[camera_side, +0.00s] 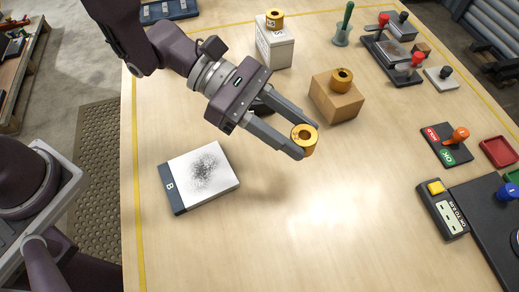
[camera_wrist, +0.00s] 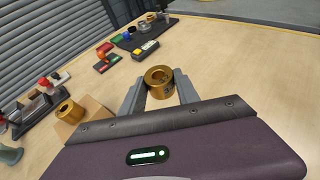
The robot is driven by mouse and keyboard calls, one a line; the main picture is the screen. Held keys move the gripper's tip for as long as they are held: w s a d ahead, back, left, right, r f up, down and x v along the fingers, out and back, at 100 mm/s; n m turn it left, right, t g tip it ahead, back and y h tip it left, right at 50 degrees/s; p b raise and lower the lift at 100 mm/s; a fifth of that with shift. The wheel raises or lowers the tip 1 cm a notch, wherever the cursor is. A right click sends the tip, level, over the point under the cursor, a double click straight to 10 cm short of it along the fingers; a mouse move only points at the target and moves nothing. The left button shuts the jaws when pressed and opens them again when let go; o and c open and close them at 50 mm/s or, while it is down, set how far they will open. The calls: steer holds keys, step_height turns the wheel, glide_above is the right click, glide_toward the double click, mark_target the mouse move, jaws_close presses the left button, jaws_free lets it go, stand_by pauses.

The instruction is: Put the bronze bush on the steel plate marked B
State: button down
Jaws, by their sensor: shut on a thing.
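My gripper (camera_side: 297,142) is shut on a bronze bush (camera_side: 305,139) and holds it above the bare table, to the right of the plate. In the wrist view the held bush (camera_wrist: 159,82) sits between the two fingertips. The steel plate marked B (camera_side: 204,173) lies at the left of the table in the side view, with a dark edge strip bearing the letter and a dark speckled patch on its pale top. Nothing stands on it. The plate is not visible in the wrist view.
Another bronze bush (camera_side: 341,80) sits on a cardboard-brown block (camera_side: 337,98). A further one (camera_side: 274,18) stands on a white block (camera_side: 274,45). A dark plate (camera_side: 168,11) lies at the back left. A switch box (camera_side: 446,146) and a display box (camera_side: 442,209) are on the right.

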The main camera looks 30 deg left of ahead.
steer(key=s+a+r+m+g, duration=0.2)
steer(key=s+a+m+g, duration=0.1)
steer(key=a+m+g, duration=0.15)
steer(key=m+g+y, duration=0.3)
steer(key=g, duration=0.1)
glide_above(194, 167)
steer(key=shift+m, duration=0.25)
step_height(194, 167, down, 10)
steer(key=c, duration=0.9)
jaws_free()
steer(key=shift+f, duration=0.15)
